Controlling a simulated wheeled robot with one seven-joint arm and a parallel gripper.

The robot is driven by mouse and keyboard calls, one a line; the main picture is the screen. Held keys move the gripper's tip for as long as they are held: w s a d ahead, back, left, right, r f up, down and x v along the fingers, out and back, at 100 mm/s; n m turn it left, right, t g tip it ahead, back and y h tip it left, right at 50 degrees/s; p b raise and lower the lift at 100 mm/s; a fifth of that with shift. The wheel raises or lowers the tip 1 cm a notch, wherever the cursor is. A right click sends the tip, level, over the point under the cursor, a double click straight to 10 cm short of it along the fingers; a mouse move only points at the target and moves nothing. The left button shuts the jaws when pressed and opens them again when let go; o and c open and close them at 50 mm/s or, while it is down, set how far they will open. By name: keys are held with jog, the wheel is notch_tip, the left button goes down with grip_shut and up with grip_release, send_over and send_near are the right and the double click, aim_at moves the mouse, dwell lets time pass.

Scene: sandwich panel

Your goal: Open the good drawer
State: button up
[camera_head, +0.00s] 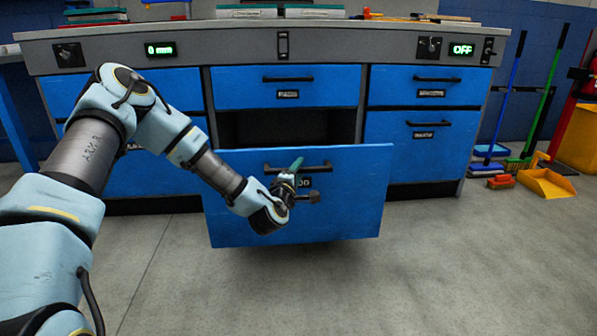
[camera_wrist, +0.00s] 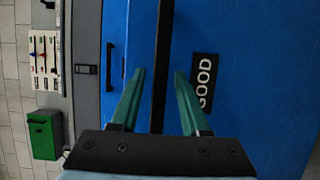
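The good drawer (camera_head: 345,205) is the large blue lower middle drawer. Its front stands out from the bench, with a dark gap behind its top edge. Its black bar handle (camera_head: 318,167) runs across the upper front. The GOOD label shows in the wrist view (camera_wrist: 205,82) and is partly hidden by my gripper in the head view. My gripper (camera_head: 292,170) is at the handle. In the wrist view my two green fingers (camera_wrist: 160,75) are apart, one each side of the handle (camera_wrist: 162,60), with gaps visible between them and the bar.
Closed blue drawers flank it, with another (camera_head: 315,92) above. The bench top (camera_head: 215,22) holds boxes and tools. At the right are brooms (camera_head: 545,90) and a yellow dustpan (camera_head: 546,182). The grey floor (camera_head: 430,260) in front is clear.

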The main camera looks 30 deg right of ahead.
jog(key=p+v, duration=0.3)
jog(key=v, duration=0.7)
jog(key=shift+s+a, duration=0.25)
jog(key=shift+a, duration=0.1)
